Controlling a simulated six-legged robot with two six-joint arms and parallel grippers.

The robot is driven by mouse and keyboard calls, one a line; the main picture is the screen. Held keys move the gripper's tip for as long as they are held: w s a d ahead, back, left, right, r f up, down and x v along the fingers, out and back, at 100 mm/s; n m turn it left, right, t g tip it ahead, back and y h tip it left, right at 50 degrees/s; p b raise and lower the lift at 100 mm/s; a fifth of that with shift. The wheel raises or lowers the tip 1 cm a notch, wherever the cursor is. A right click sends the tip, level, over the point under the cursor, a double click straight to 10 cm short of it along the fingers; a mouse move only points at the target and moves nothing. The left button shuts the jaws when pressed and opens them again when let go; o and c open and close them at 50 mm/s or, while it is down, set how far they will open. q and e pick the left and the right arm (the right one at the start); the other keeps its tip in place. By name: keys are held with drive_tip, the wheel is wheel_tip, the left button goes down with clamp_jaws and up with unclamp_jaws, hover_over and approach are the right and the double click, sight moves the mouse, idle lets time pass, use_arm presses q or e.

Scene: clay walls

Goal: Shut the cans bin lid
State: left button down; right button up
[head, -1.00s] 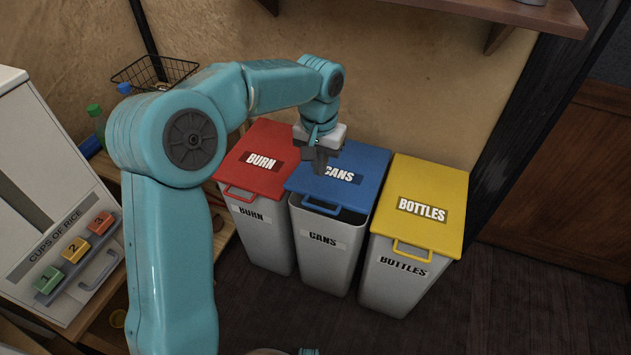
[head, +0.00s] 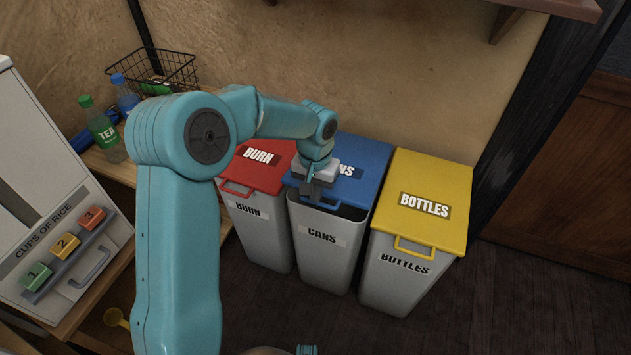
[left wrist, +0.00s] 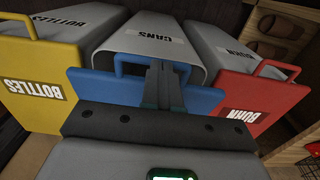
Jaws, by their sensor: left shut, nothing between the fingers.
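The cans bin (head: 318,245) is a light grey bin between the burn and bottles bins. Its blue lid (head: 368,165) is slightly raised at the front, with a dark gap between lid and rim beside the front handle. My left gripper (head: 310,192) is shut and empty, at the lid's front edge near the handle, and hides part of the lid and its label. In the left wrist view the shut fingers (left wrist: 164,78) lie over the blue lid (left wrist: 105,88), beside its handle (left wrist: 132,58). I cannot tell whether they touch it. My right gripper is not in view.
The red-lidded burn bin (head: 258,230) stands close on the left and the yellow-lidded bottles bin (head: 395,285) close on the right. A shelf (head: 550,8) juts from the wall above. The floor (head: 520,310) at right front is clear.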

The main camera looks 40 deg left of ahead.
use_arm(q)
drive_tip(key=shift+f, duration=0.3)
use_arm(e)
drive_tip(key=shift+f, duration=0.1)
use_arm(q)
wheel_tip(320, 180, down, 8)
drive_tip(key=s+t+b, duration=0.1)
drive_tip(key=b, duration=0.7)
drive_tip(key=shift+s+d, duration=0.25)
drive_tip(key=shift+s, duration=0.15)
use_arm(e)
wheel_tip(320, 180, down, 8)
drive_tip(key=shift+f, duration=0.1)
use_arm(q)
wheel_tip(320, 180, up, 15)
drive_tip(key=s+p, duration=0.2)
drive_tip(key=p, duration=0.4)
drive_tip(key=shift+d+f+t, duration=0.15)
drive_tip(key=shift+d+t, duration=0.05)
drive_tip(key=shift+t, duration=0.1)
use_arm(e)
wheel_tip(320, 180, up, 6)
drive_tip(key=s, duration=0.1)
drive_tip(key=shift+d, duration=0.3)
